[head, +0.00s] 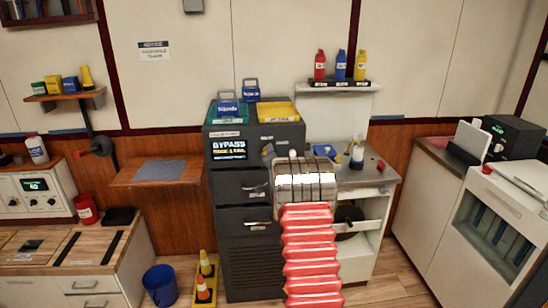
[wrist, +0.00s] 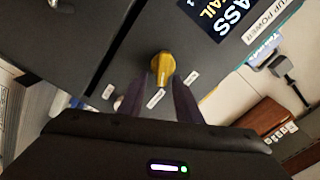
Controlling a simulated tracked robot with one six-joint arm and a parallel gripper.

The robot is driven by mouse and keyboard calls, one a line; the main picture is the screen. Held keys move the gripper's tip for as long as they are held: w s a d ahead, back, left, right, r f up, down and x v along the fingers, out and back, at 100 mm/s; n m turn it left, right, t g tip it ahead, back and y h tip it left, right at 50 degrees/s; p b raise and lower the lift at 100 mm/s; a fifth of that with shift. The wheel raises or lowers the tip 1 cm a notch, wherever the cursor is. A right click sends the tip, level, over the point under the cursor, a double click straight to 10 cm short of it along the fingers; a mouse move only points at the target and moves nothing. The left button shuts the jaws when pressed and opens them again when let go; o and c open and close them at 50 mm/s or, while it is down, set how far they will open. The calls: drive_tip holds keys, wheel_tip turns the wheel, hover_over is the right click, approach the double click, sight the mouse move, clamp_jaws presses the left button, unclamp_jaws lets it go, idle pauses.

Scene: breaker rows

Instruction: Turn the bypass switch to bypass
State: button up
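The bypass switch is a yellow knob (wrist: 162,68) on the dark face of the cabinet (wrist: 125,30), near the middle of the wrist view. Three small white labels sit around it, too small to read. Its handle looks roughly upright in that picture; I cannot tell which label it points to. My gripper (wrist: 159,84) is open, with one dark finger on each side of the knob. I cannot tell whether the fingers touch it. In the head view the cabinet (head: 243,225) has a screen (head: 229,149) reading "BYPASS"; my arm hides the knob and gripper there.
Green and yellow trays (head: 276,111) with blue cases stand on the cabinet. A wooden ledge (head: 150,171) is to its left, a cluttered counter (head: 372,176) to its right. Striped cones (head: 204,288) and a blue bucket (head: 160,284) stand on the floor at front left.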

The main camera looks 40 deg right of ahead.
drive_tip(key=shift+s+a, duration=0.1)
drive_tip(key=v, duration=1.3)
drive_tip(key=shift+s, duration=0.35)
idle(0.3)
